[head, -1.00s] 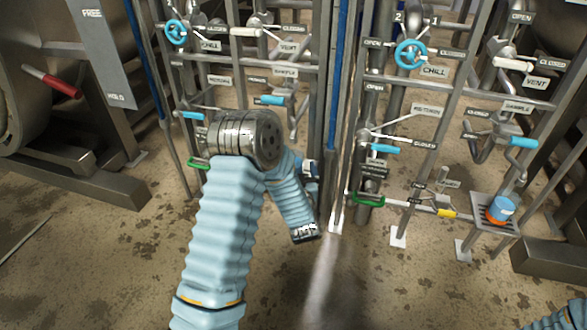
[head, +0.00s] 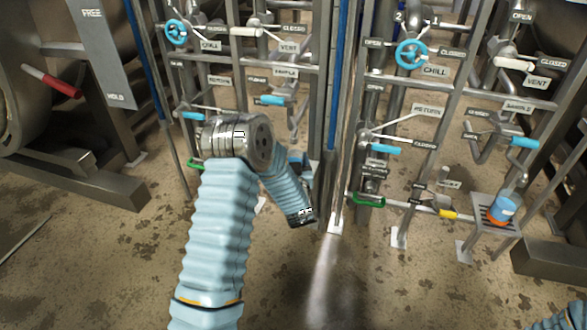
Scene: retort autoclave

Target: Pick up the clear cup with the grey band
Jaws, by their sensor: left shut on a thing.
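My left arm reaches in from the bottom, bends at a grey joint and angles down to the right. My left gripper (head: 300,216) is at the dark end of that arm, in front of the left valve rack; its fingers are too hidden to make out. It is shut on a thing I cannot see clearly. The clear cup with the grey band is not plainly visible; a small bluish piece by a dark tray shows just behind my forearm, and I cannot tell if it is the cup. My right gripper is out of view.
A cup with blue contents and an orange band (head: 501,209) stands on a grated tray (head: 482,203) at the right rack. Valve racks with blue handwheels (head: 411,54) and label plates fill the back. A green handle (head: 368,201) is low in the middle. Stained floor lies in front.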

